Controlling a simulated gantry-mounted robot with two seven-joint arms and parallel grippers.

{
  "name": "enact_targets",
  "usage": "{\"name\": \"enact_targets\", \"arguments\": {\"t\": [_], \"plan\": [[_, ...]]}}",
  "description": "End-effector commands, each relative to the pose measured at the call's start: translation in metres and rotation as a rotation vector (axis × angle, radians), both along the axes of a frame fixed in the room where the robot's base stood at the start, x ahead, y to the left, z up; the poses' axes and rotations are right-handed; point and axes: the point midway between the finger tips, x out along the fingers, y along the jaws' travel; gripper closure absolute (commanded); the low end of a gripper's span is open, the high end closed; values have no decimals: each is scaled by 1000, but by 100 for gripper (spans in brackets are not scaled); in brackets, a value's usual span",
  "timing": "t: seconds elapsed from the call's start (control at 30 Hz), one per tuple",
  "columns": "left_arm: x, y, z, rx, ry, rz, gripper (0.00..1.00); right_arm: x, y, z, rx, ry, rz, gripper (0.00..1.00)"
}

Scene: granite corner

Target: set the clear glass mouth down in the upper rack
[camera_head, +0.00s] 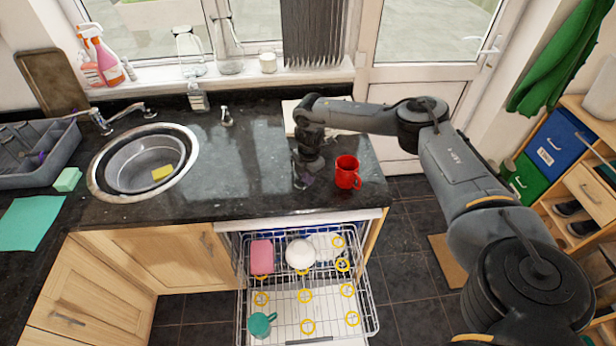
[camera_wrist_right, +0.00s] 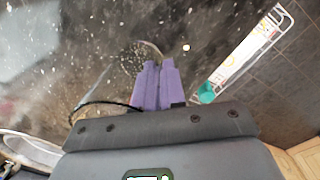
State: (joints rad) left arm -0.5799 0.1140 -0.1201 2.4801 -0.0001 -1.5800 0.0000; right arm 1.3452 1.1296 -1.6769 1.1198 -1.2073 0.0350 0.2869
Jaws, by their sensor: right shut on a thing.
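My right gripper (camera_head: 303,180) is over the granite worktop, left of a red mug (camera_head: 347,174). In the right wrist view its purple fingers (camera_wrist_right: 155,84) are shut on the clear glass (camera_wrist_right: 137,56). The round rim of the glass shows just beyond the fingertips. The glass is hard to make out in the head view, and I cannot tell whether it touches the worktop. The upper rack (camera_head: 374,316) is pulled out below the worktop. It holds a pink item (camera_head: 262,257), a white bowl (camera_head: 300,253) and a teal mug (camera_head: 260,325). My left gripper is out of view.
Several yellow rings mark spots in the rack, and its right and front parts look bare. The sink (camera_head: 110,193) with a yellow sponge (camera_head: 162,173) is at the left. A pale board (camera_head: 290,118) lies behind my right gripper. The worktop left of the gripper is clear.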

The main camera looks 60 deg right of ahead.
Motion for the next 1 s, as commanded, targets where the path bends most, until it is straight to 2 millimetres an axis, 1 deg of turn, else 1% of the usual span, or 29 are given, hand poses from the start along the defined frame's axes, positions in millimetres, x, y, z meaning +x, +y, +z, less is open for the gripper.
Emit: {"name": "enact_targets", "arguments": {"t": [0.1, 0.47, 0.5, 0.67, 1.0], "plan": [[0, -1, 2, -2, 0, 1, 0, 0, 0, -6, 0, 0, 0, 100], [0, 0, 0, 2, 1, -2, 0, 0, 0, -9, 0, 0, 0, 100], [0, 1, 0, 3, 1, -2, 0, 0, 0, -10, 0, 0, 0, 88], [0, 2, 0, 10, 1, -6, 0, 0, 0, -9, 0, 0, 0, 64], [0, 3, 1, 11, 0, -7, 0, 0, 0, -7, 0, -1, 0, 64]]}}
